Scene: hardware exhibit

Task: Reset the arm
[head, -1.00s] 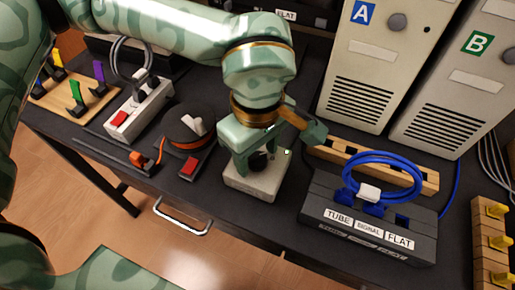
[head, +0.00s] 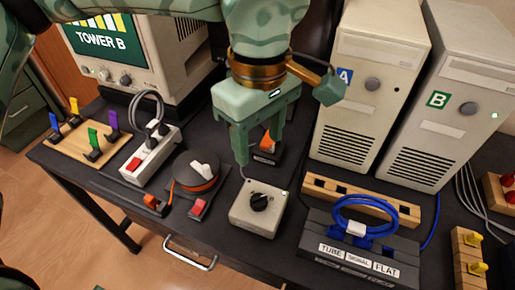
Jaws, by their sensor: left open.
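My left arm comes in from the upper left, and its left gripper (head: 257,155) points down above the dark table. Its two fingers are apart with nothing between them. Just in front of and below it sits a small beige box (head: 258,212) with a black rotary knob (head: 259,202) on top and a small green light at its corner. The gripper is clear of the knob. Behind the fingers is a small dark object with an orange part (head: 266,146), partly hidden. My right gripper is not in view.
Left of the box are a round dark reel (head: 196,172), a power strip (head: 150,152) and a wooden board with coloured levers (head: 84,138). A monitor (head: 140,45) stands behind. Right are a blue cable coil (head: 378,212) on a labelled block, tower A (head: 365,90) and tower B (head: 455,100).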

